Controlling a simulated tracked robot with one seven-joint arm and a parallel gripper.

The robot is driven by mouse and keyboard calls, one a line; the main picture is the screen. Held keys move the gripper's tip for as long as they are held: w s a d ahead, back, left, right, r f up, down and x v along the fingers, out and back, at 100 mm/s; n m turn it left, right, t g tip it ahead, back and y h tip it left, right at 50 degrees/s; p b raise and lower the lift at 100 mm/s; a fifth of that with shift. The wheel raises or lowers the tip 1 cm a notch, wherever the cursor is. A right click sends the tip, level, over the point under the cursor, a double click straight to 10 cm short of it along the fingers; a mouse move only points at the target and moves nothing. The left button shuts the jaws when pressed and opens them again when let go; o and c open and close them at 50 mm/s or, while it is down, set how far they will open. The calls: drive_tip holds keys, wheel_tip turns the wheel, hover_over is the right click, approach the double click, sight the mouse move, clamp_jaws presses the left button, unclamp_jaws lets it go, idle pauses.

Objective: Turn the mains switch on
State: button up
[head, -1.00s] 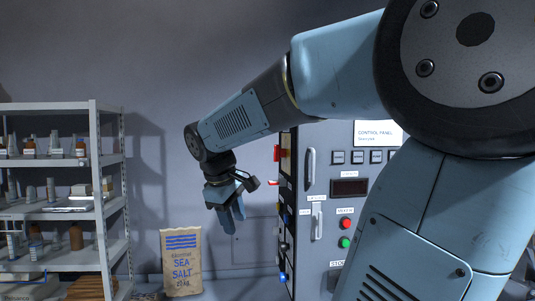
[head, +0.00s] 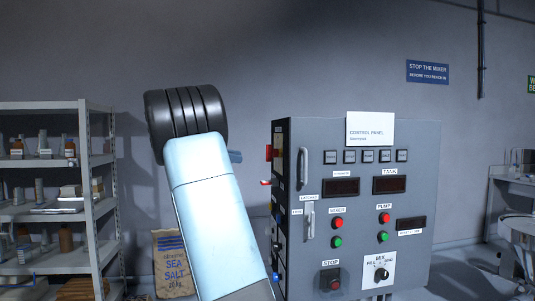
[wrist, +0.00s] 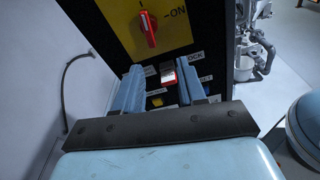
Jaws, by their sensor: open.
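The mains switch is a red rotary handle (wrist: 148,28) on a yellow plate (wrist: 115,14) in the wrist view. The handle stands nearly upright in the picture, and the word ON is printed to its right. In the head view, a red knob (head: 269,152) sticks out of the cabinet's left side and seems to be this handle. My gripper (wrist: 159,68) is open and empty. Its two blue fingers are below the yellow plate in the wrist view, apart from the handle. In the head view my arm hides most of the gripper.
A red part (wrist: 168,76) sits between the fingers in the picture, below the handle, near a partly hidden label. The control panel (head: 420,155) stands right of my arm. A shelf (head: 97,155) and a salt sack (head: 172,262) stand left.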

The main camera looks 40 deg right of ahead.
sight(268, 151)
drive_tip(key=shift+g+h, duration=0.4)
drive_tip(key=shift+g, duration=0.2)
drive_tip(key=x, duration=0.4)
drive_tip(key=w+r+x, duration=0.1)
drive_tip(key=x, duration=0.7)
drive_tip(key=shift+w+d+r, duration=0.15)
drive_tip(key=shift+d+r, duration=0.05)
drive_tip(key=shift+d, duration=0.35)
drive_tip(key=shift+c, duration=0.3)
drive_tip(key=c, duration=0.6)
